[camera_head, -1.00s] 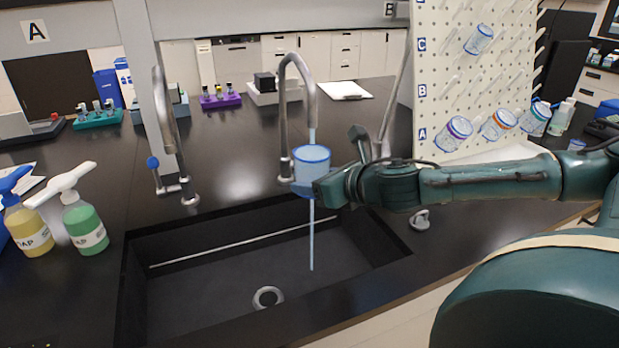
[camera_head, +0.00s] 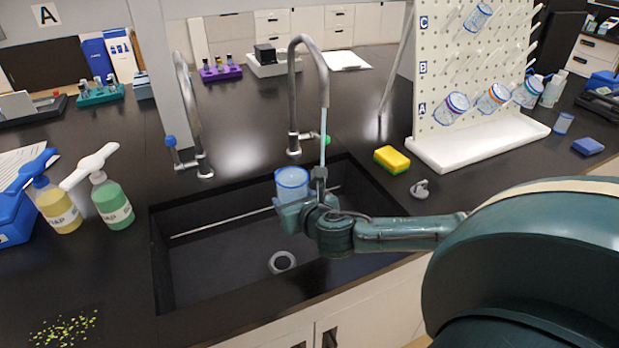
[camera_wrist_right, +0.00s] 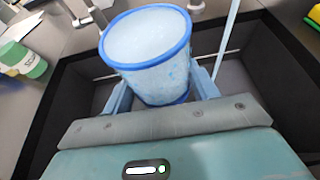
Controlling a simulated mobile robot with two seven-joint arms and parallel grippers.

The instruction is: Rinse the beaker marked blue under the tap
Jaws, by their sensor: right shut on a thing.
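The blue-rimmed beaker (camera_head: 291,182) is held by my right gripper (camera_head: 300,204) over the sink (camera_head: 225,262). In the right wrist view the beaker (camera_wrist_right: 147,50) sits between the two fingers of my right gripper (camera_wrist_right: 160,95), tilted a little, and looks clear to pale blue inside. The right tap (camera_head: 297,95) runs a thin stream (camera_head: 323,135) that falls to the right of the beaker, behind my gripper. In the right wrist view the stream (camera_wrist_right: 228,38) passes beside the beaker, apart from it. My left gripper is not in view.
A left tap (camera_head: 190,120) stands at the sink's back edge. Soap bottles (camera_head: 110,200) stand left. A yellow sponge (camera_head: 391,159) and a grey stopper (camera_head: 420,189) lie right of the sink. A pegboard rack (camera_head: 440,75) holds several beakers.

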